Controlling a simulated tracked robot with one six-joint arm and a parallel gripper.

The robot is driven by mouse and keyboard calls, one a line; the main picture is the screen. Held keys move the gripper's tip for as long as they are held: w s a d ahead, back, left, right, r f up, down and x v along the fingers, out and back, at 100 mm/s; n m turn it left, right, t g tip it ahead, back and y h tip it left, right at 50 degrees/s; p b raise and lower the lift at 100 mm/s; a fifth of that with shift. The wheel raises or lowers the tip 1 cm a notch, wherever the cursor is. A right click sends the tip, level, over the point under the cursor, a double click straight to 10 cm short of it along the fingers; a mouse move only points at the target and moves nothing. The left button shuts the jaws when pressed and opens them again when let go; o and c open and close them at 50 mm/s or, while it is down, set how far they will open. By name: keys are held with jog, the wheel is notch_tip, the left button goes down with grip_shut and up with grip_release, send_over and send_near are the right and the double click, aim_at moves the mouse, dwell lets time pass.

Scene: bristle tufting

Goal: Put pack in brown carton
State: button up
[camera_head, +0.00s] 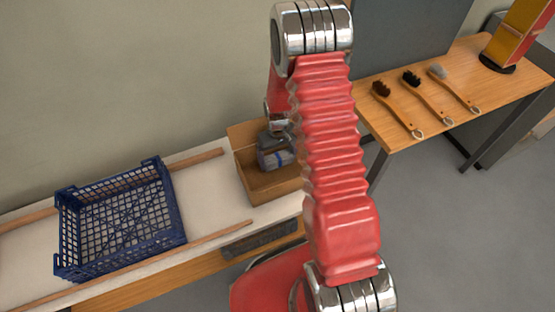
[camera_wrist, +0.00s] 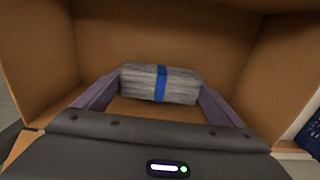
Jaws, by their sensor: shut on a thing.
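My gripper (camera_wrist: 160,92) is shut on the pack, one finger at each end. The brown carton (camera_head: 270,188) stands open on the bench, and its inner walls surround the pack in the wrist view (camera_wrist: 215,35). The pack is inside the carton's opening; I cannot tell whether it touches the floor. My red arm hides the carton's right side in the head view.
A blue plastic crate (camera_head: 122,220) stands on the white bench (camera_head: 210,200) left of the carton, between wooden rails (camera_head: 200,243). A wooden table (camera_head: 440,85) at the right holds three brushes (camera_head: 425,102) and a yellow-red stand (camera_head: 520,35).

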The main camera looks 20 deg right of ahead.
aim_at(278, 157)
jog(key=shift+f, duration=0.65)
jog(key=shift+f, duration=0.1)
jog(key=o, duration=1)
notch_tip(278, 157, up, 12)
jog(key=shift+r, duration=0.1)
